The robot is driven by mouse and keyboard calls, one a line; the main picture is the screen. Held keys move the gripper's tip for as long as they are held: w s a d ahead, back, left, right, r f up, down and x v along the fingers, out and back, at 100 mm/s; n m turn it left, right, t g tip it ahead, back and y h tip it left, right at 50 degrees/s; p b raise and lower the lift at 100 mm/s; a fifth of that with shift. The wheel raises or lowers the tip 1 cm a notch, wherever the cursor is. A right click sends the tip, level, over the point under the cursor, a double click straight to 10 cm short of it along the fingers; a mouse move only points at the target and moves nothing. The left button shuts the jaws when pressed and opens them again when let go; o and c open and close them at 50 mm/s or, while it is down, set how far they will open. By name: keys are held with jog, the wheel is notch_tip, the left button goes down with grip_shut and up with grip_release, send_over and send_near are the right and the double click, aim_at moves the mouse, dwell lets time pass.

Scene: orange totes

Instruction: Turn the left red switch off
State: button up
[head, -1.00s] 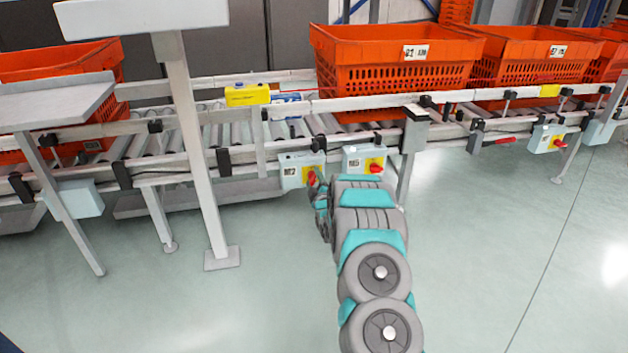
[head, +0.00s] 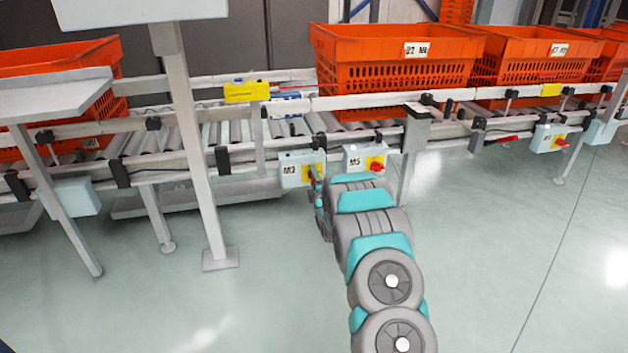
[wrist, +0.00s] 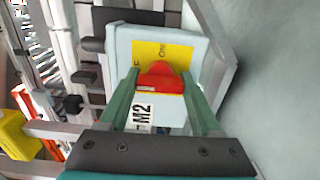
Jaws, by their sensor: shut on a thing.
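The left red switch (wrist: 161,79) sits on a yellow plate on a pale box (head: 290,169) labelled M2, below the conveyor rail. In the wrist view the red knob lies between the two green fingers of my gripper (wrist: 164,88), which are shut on it. In the head view the knob (head: 309,174) shows only partly beside my arm, and the gripper is mostly hidden there. The second box with a red switch (head: 376,166), labelled M5, is just to the right, close to my arm.
A roller conveyor (head: 180,137) runs across, with orange totes (head: 395,75) on it. A grey post (head: 193,170) stands to the left. A yellow box (head: 247,93) is on the conveyor rail. The floor in front is clear.

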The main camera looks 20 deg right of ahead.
jog(key=o, duration=1.4)
jog(key=shift+s, duration=0.1)
jog(key=shift+s+a+p, duration=0.1)
jog(key=shift+s+a, duration=0.15)
jog(key=shift+s, duration=1)
jog(key=shift+s+a+p, duration=0.1)
jog(key=shift+s+a, duration=0.1)
jog(key=shift+s, duration=1.05)
jog(key=shift+s+a+p, duration=0.1)
jog(key=shift+s+a, duration=0.15)
jog(key=shift+s, duration=1)
